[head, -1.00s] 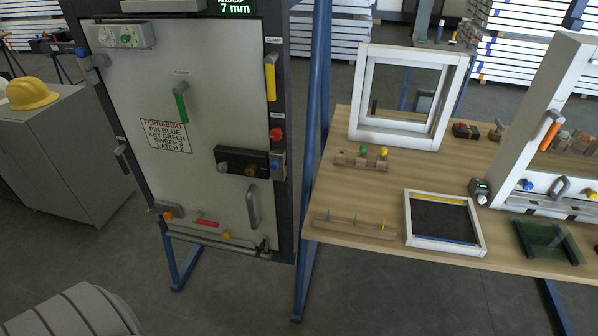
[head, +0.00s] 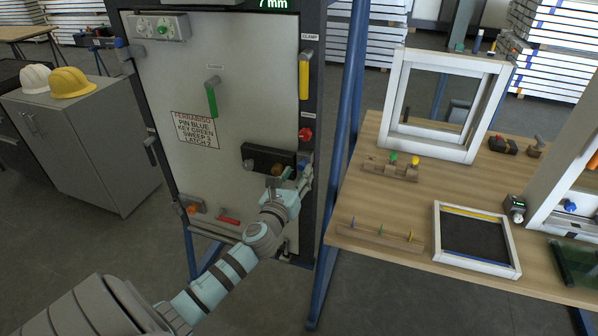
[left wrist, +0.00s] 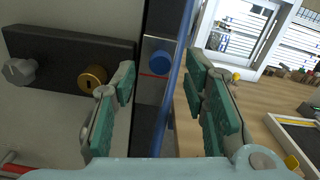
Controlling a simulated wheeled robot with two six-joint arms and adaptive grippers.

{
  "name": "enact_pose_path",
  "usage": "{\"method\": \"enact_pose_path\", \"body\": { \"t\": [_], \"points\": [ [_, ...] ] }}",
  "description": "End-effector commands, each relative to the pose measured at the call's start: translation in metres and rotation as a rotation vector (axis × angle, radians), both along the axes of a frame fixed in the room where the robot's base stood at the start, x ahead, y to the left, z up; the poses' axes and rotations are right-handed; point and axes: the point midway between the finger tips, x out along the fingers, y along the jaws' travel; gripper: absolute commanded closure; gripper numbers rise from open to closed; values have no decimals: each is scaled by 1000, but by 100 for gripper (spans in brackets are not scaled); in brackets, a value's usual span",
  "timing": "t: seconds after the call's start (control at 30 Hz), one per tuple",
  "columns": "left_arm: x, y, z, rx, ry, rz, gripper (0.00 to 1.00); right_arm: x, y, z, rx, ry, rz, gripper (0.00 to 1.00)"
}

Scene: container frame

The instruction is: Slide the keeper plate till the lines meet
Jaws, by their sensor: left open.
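My left gripper (head: 297,174) is at the right edge of the grey door, beside the dark lock case (head: 256,156). In the left wrist view its teal-padded fingers (left wrist: 160,72) are open and stand apart on either side of a blue knob (left wrist: 159,64). The knob sits on the keeper plate (left wrist: 154,88) on the dark door post, with a red line below it. Whether the knob touches a finger, and whether this line meets another, I cannot tell. The lock case (left wrist: 60,50) has a brass keyhole (left wrist: 93,77) left of the fingers. My right gripper is not in view.
A red knob (head: 305,134) and a yellow clamp handle (head: 304,80) are on the post above the gripper. A blue upright stands close to its right. The wooden bench (head: 380,215) beyond holds a white frame (head: 394,93), peg strips and a tray (head: 517,246).

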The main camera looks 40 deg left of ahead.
Motion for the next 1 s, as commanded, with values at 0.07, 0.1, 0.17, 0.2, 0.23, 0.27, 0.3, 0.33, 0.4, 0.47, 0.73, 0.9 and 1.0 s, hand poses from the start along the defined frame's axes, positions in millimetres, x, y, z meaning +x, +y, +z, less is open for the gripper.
{"method": "enact_pose_path", "body": {
  "t": [0.07,0.1,0.17,0.2,0.23,0.27,0.3,0.33,0.4,0.47,0.73,0.9,1.0],
  "points": [
    [11,4,-1,-2,-1,0,59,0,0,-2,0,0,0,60],
    [14,5,-1,-2,-1,0,59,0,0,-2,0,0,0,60],
    [17,6,-1,-2,0,0,59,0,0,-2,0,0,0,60],
    [18,6,-1,-2,0,0,59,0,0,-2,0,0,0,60],
    [19,6,-1,-2,0,0,59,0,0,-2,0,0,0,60],
    [19,7,-1,-2,1,-1,59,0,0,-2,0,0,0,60],
    [19,7,-1,-2,1,-1,59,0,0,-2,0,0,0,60],
    [19,7,-1,-2,1,-1,59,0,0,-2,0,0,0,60],
    [19,6,-1,-2,1,-1,59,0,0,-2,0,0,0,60],
    [19,6,-1,-2,1,-1,67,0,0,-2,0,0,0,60],
    [19,6,-1,-3,1,-1,100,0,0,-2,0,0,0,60],
    [19,6,-2,-3,1,-1,100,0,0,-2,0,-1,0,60],
    [19,6,-11,-4,2,-1,100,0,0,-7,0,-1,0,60]
  ]
}}
